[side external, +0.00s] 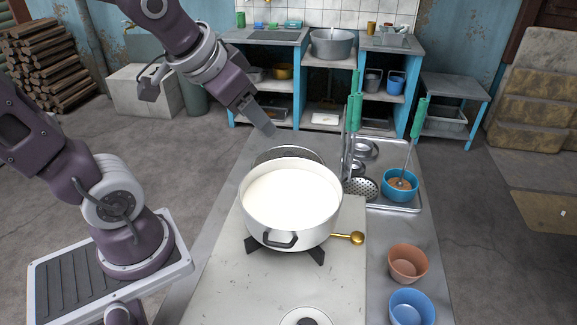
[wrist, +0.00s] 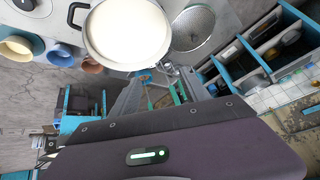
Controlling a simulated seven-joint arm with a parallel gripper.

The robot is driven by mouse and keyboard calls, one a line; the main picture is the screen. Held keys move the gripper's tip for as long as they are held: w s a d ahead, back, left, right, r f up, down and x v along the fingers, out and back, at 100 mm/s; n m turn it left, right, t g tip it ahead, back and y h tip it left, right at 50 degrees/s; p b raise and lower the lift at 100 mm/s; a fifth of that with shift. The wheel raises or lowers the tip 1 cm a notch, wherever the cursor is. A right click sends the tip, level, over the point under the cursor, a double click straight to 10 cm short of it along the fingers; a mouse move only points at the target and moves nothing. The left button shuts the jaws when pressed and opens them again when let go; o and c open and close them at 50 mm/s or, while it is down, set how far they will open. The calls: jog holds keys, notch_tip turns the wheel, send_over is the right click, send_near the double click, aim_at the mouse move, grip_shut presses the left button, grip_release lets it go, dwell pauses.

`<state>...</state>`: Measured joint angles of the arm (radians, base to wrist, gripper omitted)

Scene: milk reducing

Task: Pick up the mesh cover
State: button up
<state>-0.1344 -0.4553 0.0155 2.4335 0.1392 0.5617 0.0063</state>
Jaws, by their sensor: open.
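The mesh cover (wrist: 193,27) is a round, fine grey mesh with a thin rim, beside the white pot in the wrist view. In the side view only part of its dark rim (side external: 288,150) shows behind the pot; the rest is hidden. The white pot (side external: 291,222) stands on a burner and is full of white liquid; the pot also shows in the wrist view (wrist: 92,52). My gripper (side external: 263,126) is open and empty, above and behind the cover, apart from it.
Right of the pot, green-handled utensils (side external: 353,112) stand upright close to the cover. A tray (side external: 407,208) there holds a blue bowl (side external: 398,190). A terracotta cup (side external: 408,268) and a blue cup (side external: 411,308) stand at the front right. The counter left of the pot is clear.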

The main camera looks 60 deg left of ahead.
jog(key=w+a+f+t+y, duration=0.15)
jog(key=w+a+f, duration=0.35)
jog(key=w+a, duration=0.65)
jog(key=m+t+h, duration=0.1)
jog(key=t, duration=0.1)
send_over(288, 153)
jog(key=s+d, duration=0.1)
jog(key=s, duration=0.2)
notch_tip(288, 153, down, 14)
jog(key=s+f+t, duration=0.1)
jog(key=f, duration=0.1)
jog(key=s+f+h, duration=0.1)
jog(key=f, duration=0.2)
jog(key=s+f+t+h, duration=0.1)
jog(key=f, duration=0.2)
jog(key=shift+a+f+t, duration=0.2)
jog(key=shift+a+t, duration=0.05)
jog(key=shift+t, duration=0.1)
jog(key=shift+s+d+f, duration=0.1)
jog(key=shift+s+f, duration=0.05)
jog(key=shift+f, duration=0.15)
jog(key=shift+t, duration=0.3)
jog(key=x, duration=0.7)
jog(key=shift+r, duration=0.1)
grip_shut()
